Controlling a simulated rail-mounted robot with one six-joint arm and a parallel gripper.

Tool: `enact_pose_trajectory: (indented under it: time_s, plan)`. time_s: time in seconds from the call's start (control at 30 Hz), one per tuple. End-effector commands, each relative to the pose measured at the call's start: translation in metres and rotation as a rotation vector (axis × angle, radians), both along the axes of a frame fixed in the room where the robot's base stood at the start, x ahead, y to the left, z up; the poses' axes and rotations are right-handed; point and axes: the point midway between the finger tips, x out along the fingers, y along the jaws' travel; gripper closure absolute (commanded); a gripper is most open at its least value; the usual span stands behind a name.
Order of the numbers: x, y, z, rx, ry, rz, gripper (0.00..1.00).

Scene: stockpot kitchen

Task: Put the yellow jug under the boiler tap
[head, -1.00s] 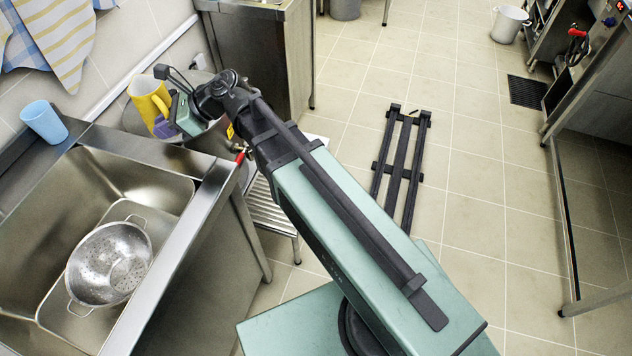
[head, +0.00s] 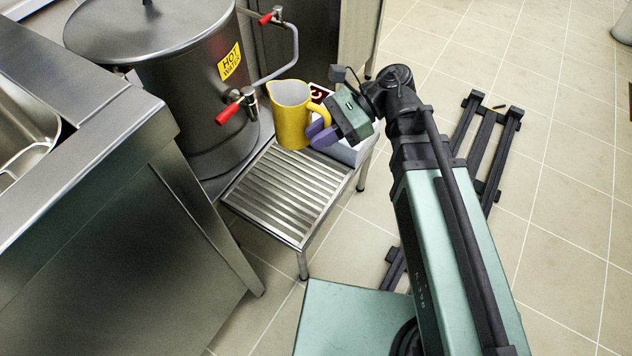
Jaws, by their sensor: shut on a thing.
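The yellow jug (head: 291,118) is upright above the far part of the slatted metal stand, its grey inside showing at the top. My gripper (head: 324,130) is shut on the jug's right side, by its handle; the exact grip is partly hidden. The boiler (head: 185,90) is a big steel drum with a lid and a yellow "HOT WATER" label, left of the jug. Its tap (head: 248,100) has a red lever and sits just left of the jug, not over the jug's mouth. I cannot tell whether the jug's base touches the stand.
The slatted stand (head: 285,190) is bare in front of the jug. A second red-handled valve and pipe (head: 296,50) rise behind the tap. A steel counter (head: 75,150) is at left.

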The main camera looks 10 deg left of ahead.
Motion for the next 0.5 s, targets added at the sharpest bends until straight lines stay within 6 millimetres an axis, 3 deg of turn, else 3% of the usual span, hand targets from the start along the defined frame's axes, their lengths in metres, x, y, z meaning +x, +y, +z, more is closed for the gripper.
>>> enact_pose_trajectory:
  time_s: [0.07,0.17,0.5]
  plan:
    - [0.000,0.000,-0.001,0.000,0.000,0.000,1.00]
    - [0.000,0.000,-0.017,0.000,0.000,-0.001,1.00]
    - [0.001,0.000,-0.133,0.000,0.000,-0.003,1.00]
